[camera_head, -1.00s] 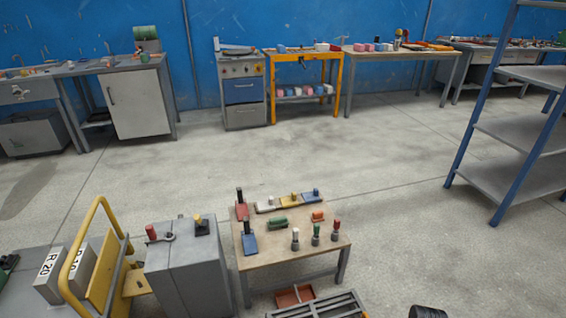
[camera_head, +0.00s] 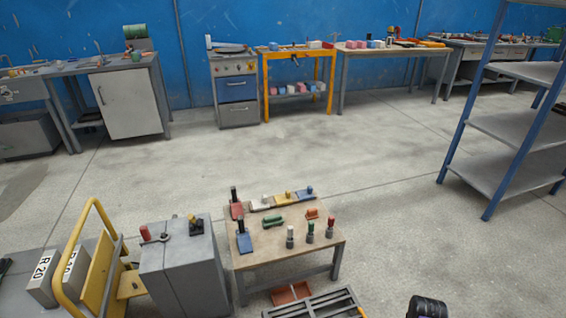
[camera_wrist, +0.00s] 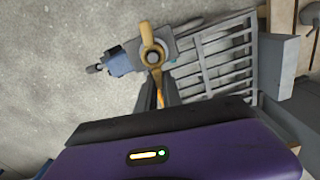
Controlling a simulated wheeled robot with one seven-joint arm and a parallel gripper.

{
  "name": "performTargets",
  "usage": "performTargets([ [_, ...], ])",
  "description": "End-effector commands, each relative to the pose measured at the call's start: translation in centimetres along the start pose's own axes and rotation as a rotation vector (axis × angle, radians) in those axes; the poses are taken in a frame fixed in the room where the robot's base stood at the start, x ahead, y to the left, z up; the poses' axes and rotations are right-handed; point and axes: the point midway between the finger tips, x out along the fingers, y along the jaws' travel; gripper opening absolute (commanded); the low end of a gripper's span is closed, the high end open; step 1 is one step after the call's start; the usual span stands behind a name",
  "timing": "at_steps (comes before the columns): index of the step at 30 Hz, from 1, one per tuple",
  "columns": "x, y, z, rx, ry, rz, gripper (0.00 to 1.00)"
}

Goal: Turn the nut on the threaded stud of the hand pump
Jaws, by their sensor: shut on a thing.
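In the wrist view, my gripper (camera_wrist: 160,92) is shut on the shank of a brass-yellow ring spanner (camera_wrist: 153,57). The spanner's ring end points away from my gripper and lies over a round grey nut or stud end (camera_wrist: 153,54). I cannot tell whether the ring is seated on the nut or just above it. Under it is a blue and grey body with a dark handle, seemingly the hand pump (camera_wrist: 122,60). The threads are hidden. My gripper does not show clearly in the head view.
A slatted grey rack (camera_wrist: 225,60) lies right of the pump; a similar rack (camera_head: 318,304) shows in the head view. A small table (camera_head: 280,250) carries several coloured tools. A grey cabinet (camera_head: 185,265) and yellow trolley (camera_head: 95,260) stand left. The floor behind is clear.

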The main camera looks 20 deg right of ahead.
Motion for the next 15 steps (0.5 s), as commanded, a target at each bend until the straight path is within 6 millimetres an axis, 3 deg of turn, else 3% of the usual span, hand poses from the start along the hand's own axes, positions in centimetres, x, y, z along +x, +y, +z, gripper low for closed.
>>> performTargets([
  [8, -0.08, 0.22, 0.05, 0.034, -0.002, 0.002, 0.00],
  [9, -0.08, 0.22, 0.05, 0.034, -0.002, 0.002, 0.16],
  [12, -0.07, 0.20, 0.03, 0.033, -0.002, 0.001, 0.35],
  [15, -0.05, 0.17, 0.02, 0.032, -0.001, 0.001, 0.35],
])
